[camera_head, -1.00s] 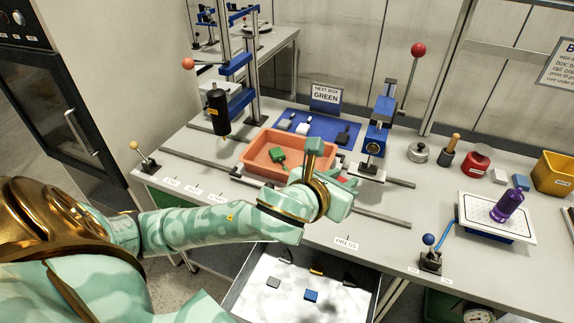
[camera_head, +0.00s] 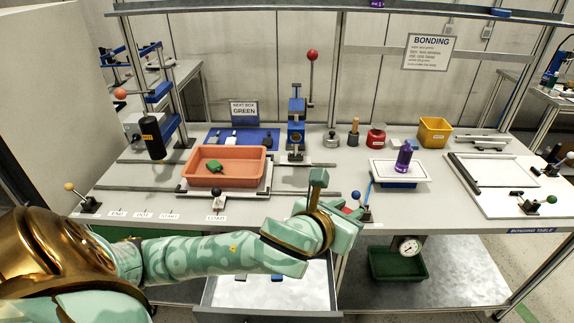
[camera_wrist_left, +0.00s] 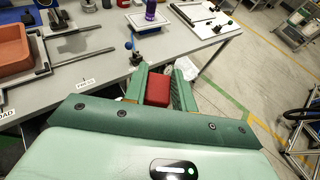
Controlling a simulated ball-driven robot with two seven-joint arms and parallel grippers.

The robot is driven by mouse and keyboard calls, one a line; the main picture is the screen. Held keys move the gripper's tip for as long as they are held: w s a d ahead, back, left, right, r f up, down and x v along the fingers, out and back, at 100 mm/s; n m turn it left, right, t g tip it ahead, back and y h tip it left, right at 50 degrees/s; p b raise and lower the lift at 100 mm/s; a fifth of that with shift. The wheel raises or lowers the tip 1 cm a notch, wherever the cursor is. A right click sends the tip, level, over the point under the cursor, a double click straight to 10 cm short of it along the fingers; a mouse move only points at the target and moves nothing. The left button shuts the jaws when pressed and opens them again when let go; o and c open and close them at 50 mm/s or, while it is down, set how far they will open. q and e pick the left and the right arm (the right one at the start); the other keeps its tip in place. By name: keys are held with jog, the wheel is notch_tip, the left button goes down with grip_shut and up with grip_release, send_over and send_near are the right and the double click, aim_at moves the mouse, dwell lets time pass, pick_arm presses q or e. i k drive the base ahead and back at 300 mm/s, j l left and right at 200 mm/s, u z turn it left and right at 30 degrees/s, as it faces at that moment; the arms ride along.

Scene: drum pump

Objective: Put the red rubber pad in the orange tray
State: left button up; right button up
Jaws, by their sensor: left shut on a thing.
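The red rubber pad (camera_wrist_left: 158,90) is a small red block between the fingers of my left gripper (camera_wrist_left: 158,92) in the left wrist view. In the head view only a sliver of the pad (camera_head: 347,210) shows at the gripper's tip. My left gripper (camera_head: 338,212) is shut on it, near the front edge of the bench, to the right of the orange tray (camera_head: 222,183) and apart from it. The tray holds a green piece (camera_head: 215,167). The tray also shows at the left edge of the left wrist view (camera_wrist_left: 12,62). My right gripper is not in view.
A blue press (camera_head: 296,125) stands behind and right of the tray. A black cylinder (camera_head: 152,138) hangs on a stand to its left. A blue-knobbed lever (camera_head: 357,200) is close to my gripper. A purple bottle (camera_head: 403,157) stands on a white plate. An open drawer (camera_head: 270,292) lies below.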

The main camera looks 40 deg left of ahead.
aim_at(248, 170)
jog(key=j+z, duration=0.15)
jog(key=j, duration=0.35)
jog(key=j+z, duration=0.2)
jog(key=j, duration=0.35)
jog(key=k+j+z, duration=0.15)
jog(key=j, duration=0.35)
jog(key=k+j+z, duration=0.2)
jog(key=j, duration=0.3)
jog(key=i, duration=0.1)
